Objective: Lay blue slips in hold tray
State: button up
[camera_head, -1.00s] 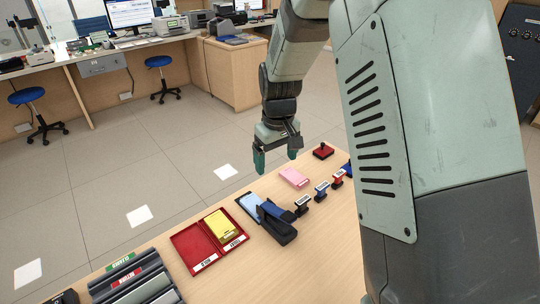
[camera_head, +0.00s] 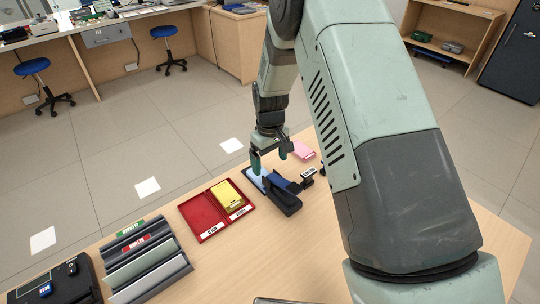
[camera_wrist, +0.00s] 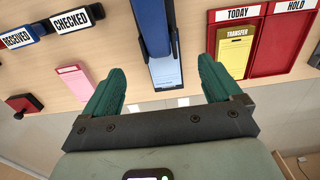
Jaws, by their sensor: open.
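The light-blue slips (camera_head: 257,180) lie at the far end of a dark stapler-like device with a blue arm (camera_head: 284,188). In the wrist view the slips (camera_wrist: 166,72) show partly under the blue arm (camera_wrist: 155,25). The red two-part tray (camera_head: 187,211) stands to their left in the head view. Its HOLD compartment (camera_head: 202,213) is empty; its TODAY compartment holds a yellow pad (camera_head: 229,196), marked TRANSFER in the wrist view (camera_wrist: 238,45). My gripper (camera_head: 270,157) is open and empty above the slips; in the wrist view its fingers (camera_wrist: 160,80) stand either side of them.
A pink pad (camera_head: 303,149) and a CHECKED stamp (camera_wrist: 78,19) lie beside the device. A RECEIVED stamp (camera_wrist: 20,38) and a red stamp (camera_wrist: 20,105) are further along. A grey slotted rack (camera_head: 150,260) stands left of the tray.

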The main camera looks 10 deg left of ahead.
aim_at(263, 177)
notch_tip(263, 177, down, 10)
jog(key=shift+r, duration=0.25)
jog(key=shift+c, duration=0.4)
jog(key=c, duration=1.1)
jog(key=shift+w+a, duration=1.25)
jog(key=shift+w, duration=0.05)
jog(key=o, duration=1.2)
notch_tip(263, 177, up, 11)
jog(key=shift+f, duration=0.1)
